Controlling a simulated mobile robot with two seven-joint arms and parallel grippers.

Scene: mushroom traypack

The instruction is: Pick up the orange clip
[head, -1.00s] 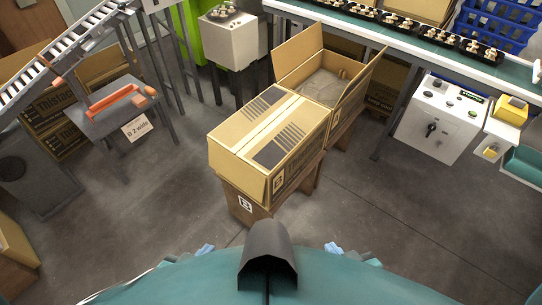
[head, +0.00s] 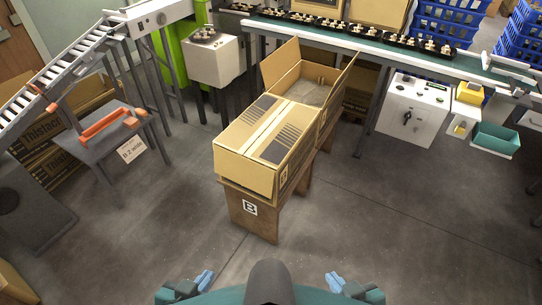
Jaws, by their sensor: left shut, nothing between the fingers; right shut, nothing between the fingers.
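A long orange object (head: 106,124), which may be the orange clip, lies on a small grey table (head: 92,158) at the left. A smaller orange piece (head: 140,113) lies at its right end; its shape is too small to make out. My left gripper (head: 204,279) is at the bottom of the view, shut and empty, with pale blue fingers. My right gripper (head: 334,281) is at the bottom, to its right, also shut and empty. Both are far from the small table.
A closed carton (head: 262,135) and an open carton (head: 318,92) sit on a brown stand marked B (head: 249,208). A roller conveyor (head: 66,72) slopes down at the left. A white control box (head: 412,112) stands at right. Grey floor in front is clear.

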